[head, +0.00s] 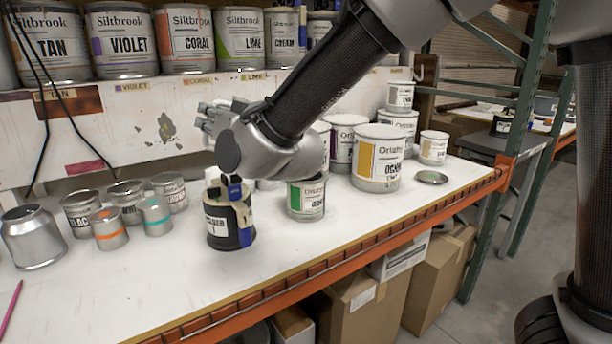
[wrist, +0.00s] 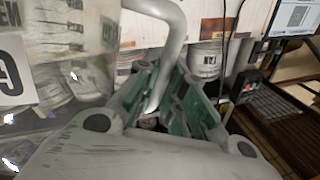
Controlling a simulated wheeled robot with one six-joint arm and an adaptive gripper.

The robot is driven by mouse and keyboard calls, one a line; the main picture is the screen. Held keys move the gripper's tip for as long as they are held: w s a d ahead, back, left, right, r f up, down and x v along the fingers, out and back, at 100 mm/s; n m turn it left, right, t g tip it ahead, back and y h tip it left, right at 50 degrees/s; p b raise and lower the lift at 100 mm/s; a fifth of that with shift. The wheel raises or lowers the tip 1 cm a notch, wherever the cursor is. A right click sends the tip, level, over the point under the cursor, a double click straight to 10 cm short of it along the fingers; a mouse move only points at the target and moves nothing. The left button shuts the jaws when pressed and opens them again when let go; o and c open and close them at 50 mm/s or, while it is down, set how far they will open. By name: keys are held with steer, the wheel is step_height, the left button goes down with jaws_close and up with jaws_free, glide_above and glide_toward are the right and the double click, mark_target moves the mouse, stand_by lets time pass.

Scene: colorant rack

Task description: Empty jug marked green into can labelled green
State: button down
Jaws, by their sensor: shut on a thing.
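My gripper (head: 211,118) is above the bench in the head view, pointing left. In the wrist view its green-padded fingers (wrist: 172,98) are shut around the pale grey handle of a clear jug (wrist: 95,45). The jug fills the left side there, with a partly visible white label; its contents cannot be told. I cannot make out the jug in the head view. A can with a green stripe (head: 306,200), its label only partly readable, stands on the bench to the right below my wrist. My arm hides most of its top.
A black container with blue tape (head: 230,218) stands below my gripper. An ochre-striped can (head: 378,158) and a loose lid (head: 432,177) are at right. Several small tins and a silver can (head: 34,238) are at left. Large cans line the shelf behind.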

mark_target(229, 106)
steer(key=shift+w+d+r+m+t, duration=0.25)
steer(key=shift+w+d+r+m, duration=0.3)
steer(key=shift+d+m, duration=0.3)
steer(key=shift+w+d+r+m+t, duration=0.25)
steer(key=shift+w+d+r+m, duration=0.3)
steer(key=shift+d+m, duration=0.3)
steer(key=shift+w+d+r+m, duration=0.25)
steer(key=shift+w+d+m, duration=0.1)
steer(key=shift+m, duration=0.3)
steer(key=shift+w+d+r+m, duration=0.2)
steer(key=shift+d+m, duration=0.1)
steer(key=shift+m, duration=0.35)
steer(key=shift+w+d+r+m+t, duration=0.3)
steer(key=shift+d+m+t, duration=0.1)
steer(key=shift+m, duration=0.4)
steer(key=shift+w+d+r+m+p, duration=0.2)
steer(key=shift+w+d+m+p, duration=0.35)
steer(key=shift+m, duration=0.45)
steer(key=shift+w+d+f+m+t+h+p, duration=0.25)
steer(key=shift+d+f+m+t+h+p, duration=0.2)
steer(key=shift+d+m, duration=0.25)
stand_by(2.5)
